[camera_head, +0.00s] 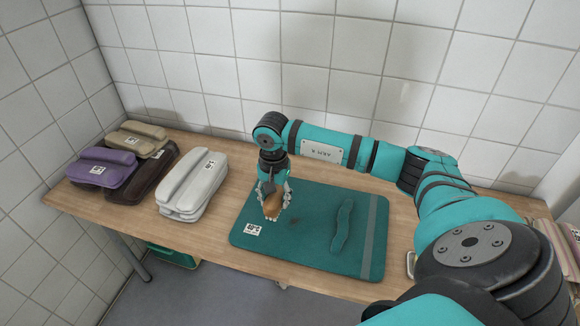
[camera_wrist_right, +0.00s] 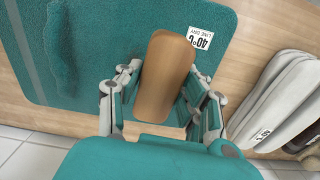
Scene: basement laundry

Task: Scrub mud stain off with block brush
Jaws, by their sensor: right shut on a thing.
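My right gripper (camera_head: 272,197) is shut on the block brush (camera_head: 272,207), a tan wooden block with pale bristles showing below it. In the right wrist view the brush (camera_wrist_right: 166,70) sits between the fingers of the gripper (camera_wrist_right: 168,88). The brush is over the left part of a teal mat (camera_head: 300,255); I cannot tell whether the bristles touch it. A faint dark smudge, perhaps the mud stain (camera_head: 293,221), shows on the mat just right of the brush. The mat also shows in the wrist view (camera_wrist_right: 115,35). My left gripper is not in view.
A raised teal strip (camera_head: 342,226) lies on the mat's right side. Folded grey-white cloths (camera_head: 193,185) lie left of the mat, with purple (camera_head: 100,172), tan (camera_head: 140,139) and dark brown (camera_head: 146,178) ones beyond. The wooden table (camera_head: 225,228) stands against tiled walls. A green container (camera_head: 172,257) is below.

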